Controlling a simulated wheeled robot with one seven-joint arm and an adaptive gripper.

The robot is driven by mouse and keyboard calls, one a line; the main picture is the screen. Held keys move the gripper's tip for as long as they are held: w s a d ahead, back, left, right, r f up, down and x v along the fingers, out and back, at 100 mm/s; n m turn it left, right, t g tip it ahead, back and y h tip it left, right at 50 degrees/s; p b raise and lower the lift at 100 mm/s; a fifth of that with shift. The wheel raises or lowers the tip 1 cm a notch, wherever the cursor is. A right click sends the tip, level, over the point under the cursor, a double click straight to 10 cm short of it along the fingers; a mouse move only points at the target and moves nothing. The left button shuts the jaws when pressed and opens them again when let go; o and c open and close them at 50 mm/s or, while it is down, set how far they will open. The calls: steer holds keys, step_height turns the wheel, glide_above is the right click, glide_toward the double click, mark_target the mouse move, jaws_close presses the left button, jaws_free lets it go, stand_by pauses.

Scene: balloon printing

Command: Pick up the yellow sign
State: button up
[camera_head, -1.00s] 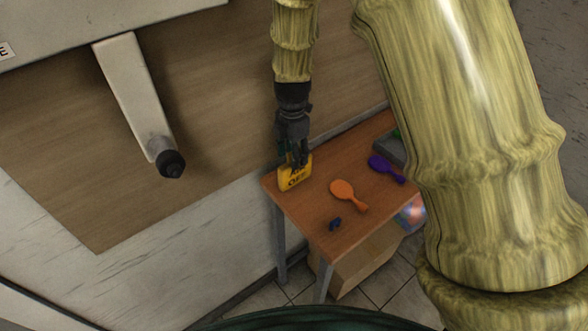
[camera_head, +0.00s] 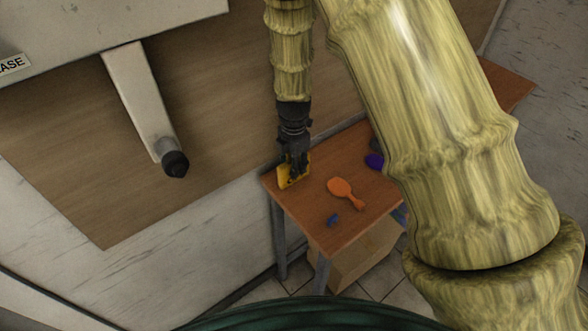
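The yellow sign (camera_head: 283,178) stands at the left corner of the small wooden table, and its dark lettering is mostly covered by my gripper. My gripper (camera_head: 294,175) is dark and points down right at the sign, overlapping it in this view. The fingers are small and dark here, so I cannot tell whether they are open or closed on the sign. My arm comes down from the top of the picture.
The wooden table (camera_head: 318,228) also holds an orange paddle (camera_head: 346,193), a small blue piece (camera_head: 333,219) and a purple thing (camera_head: 374,161) partly hidden by my arm. A cardboard box (camera_head: 362,262) is below. A pale wall bracket (camera_head: 137,95) juts out at left.

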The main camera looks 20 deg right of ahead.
jaws_close()
steer(key=shift+r, duration=0.2)
steer(key=shift+r+b, duration=1.1)
steer(key=shift+r, duration=0.35)
steer(key=s+d+r+b, duration=0.1)
steer(key=s+b, duration=0.4)
steer(key=s, duration=1.1)
steer(key=shift+d+r, duration=0.35)
steer(key=shift+d, duration=0.1)
